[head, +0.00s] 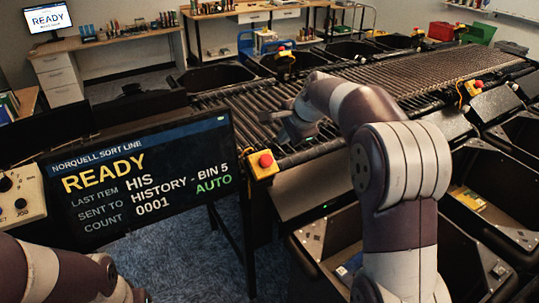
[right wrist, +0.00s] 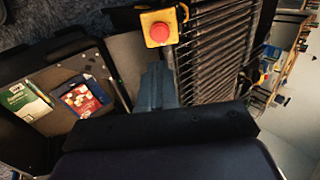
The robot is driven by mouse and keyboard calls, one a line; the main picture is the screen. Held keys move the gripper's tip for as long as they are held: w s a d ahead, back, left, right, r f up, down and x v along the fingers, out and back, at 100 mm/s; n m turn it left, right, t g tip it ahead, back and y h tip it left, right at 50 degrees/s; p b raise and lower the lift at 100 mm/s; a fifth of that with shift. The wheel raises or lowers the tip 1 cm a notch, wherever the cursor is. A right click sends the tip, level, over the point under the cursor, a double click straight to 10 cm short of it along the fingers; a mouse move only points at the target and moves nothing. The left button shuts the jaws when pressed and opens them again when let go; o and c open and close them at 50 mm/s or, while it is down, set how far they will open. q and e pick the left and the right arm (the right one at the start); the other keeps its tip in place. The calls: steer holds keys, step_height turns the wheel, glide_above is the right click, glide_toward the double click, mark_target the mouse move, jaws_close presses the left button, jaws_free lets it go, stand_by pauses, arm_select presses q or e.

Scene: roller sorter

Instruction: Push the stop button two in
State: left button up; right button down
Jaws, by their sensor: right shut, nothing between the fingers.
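Several stop buttons, red caps on yellow boxes, line the roller conveyor; I cannot read which is number two. The nearest stop button (head: 265,161) sits at the conveyor's near end, beside the display. Another stop button (head: 474,87) is on the right edge, and another (head: 285,51) on the far side. My right gripper (head: 287,125) is shut and empty, over the rollers just behind the nearest button. In the right wrist view my right gripper's fingers (right wrist: 157,85) point toward a red stop button (right wrist: 159,32), apparently short of it. My left arm shows at the lower left; its gripper is out of view.
The roller conveyor (head: 400,78) runs back to the right, with black bins along both sides. A display screen (head: 140,180) reading READY stands at the left, by a control box (head: 18,195). A bin in the right wrist view holds books (right wrist: 82,98).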

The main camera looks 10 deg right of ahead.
mark_target(267, 162)
steer(key=shift+w+f, duration=0.1)
steer(key=p+x, duration=0.5)
steer(key=x, duration=0.7)
steer(key=shift+w+f, duration=0.2)
steer(key=shift+w, duration=0.05)
steer(key=shift+w+a+f+p, duration=0.1)
steer(key=shift+w+f+p, duration=0.2)
steer(key=shift+f, duration=0.15)
steer(key=shift+f, duration=0.15)
steer(key=shift+w+a+f+b, duration=0.1)
steer(key=shift+w+f+b, duration=0.1)
steer(key=shift+f+b, duration=0.45)
steer(key=shift+s, duration=0.1)
